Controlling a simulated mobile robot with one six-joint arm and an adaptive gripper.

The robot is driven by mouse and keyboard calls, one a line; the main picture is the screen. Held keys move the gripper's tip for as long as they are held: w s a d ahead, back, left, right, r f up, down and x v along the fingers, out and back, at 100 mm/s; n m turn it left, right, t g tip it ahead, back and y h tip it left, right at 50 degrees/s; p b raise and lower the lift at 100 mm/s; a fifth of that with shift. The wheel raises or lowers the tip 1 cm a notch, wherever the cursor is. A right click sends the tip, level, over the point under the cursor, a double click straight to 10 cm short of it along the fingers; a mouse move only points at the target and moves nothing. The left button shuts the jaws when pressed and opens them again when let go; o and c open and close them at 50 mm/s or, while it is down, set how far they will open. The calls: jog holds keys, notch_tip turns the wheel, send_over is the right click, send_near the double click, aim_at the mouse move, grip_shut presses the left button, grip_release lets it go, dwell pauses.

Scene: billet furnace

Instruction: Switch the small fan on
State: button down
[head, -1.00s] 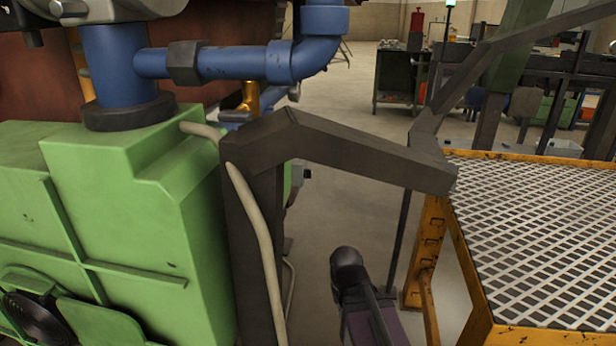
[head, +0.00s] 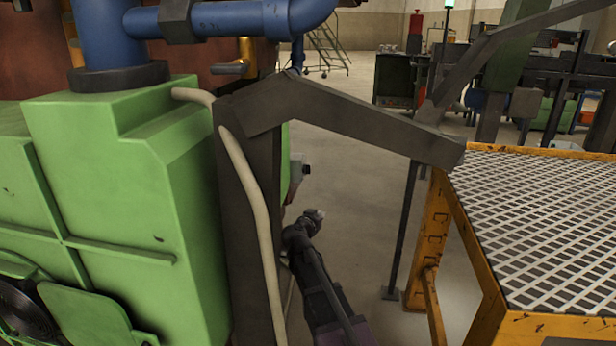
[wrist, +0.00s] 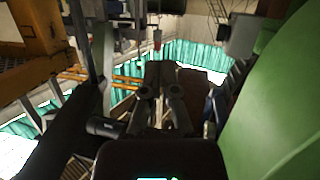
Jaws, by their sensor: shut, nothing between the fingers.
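A dark round fan-like part (head: 22,308) shows at the bottom left of the head view, partly behind green flaps of the green machine housing (head: 120,180). I cannot tell if it is the small fan or if it turns. A small grey box with a dark knob-like end (head: 299,166) sits on the housing's far right side, partly behind a dark post; I cannot tell if it is a switch. My arm rises just below that box in the head view. My gripper (wrist: 160,72) is shut and empty in the wrist view, with the green surface (wrist: 272,100) to its right.
A dark steel post and slanting beam (head: 360,125) stand in front of my arm, with a beige hose (head: 250,190) along the post. An orange-framed grating platform (head: 540,225) is at the right. Blue pipes (head: 220,18) run above the housing. Open floor (head: 350,170) lies behind.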

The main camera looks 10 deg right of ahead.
aim_at(309, 168)
jog(key=w+a+r+n+t+y+b, duration=0.1)
jog(key=w+a+r+t+y, duration=0.1)
jog(key=w+a+t, duration=0.2)
jog(key=w+a, duration=0.2)
jog(key=a, duration=0.1)
jog(key=shift+a+r+n+y, duration=0.2)
jog(key=shift+a+n+y, duration=0.1)
jog(key=shift+n, duration=0.1)
jog(key=shift+w, duration=0.1)
jog(key=x, duration=2.3)
jog(key=shift+w+d+r, duration=0.1)
jog(key=shift+w, duration=0.3)
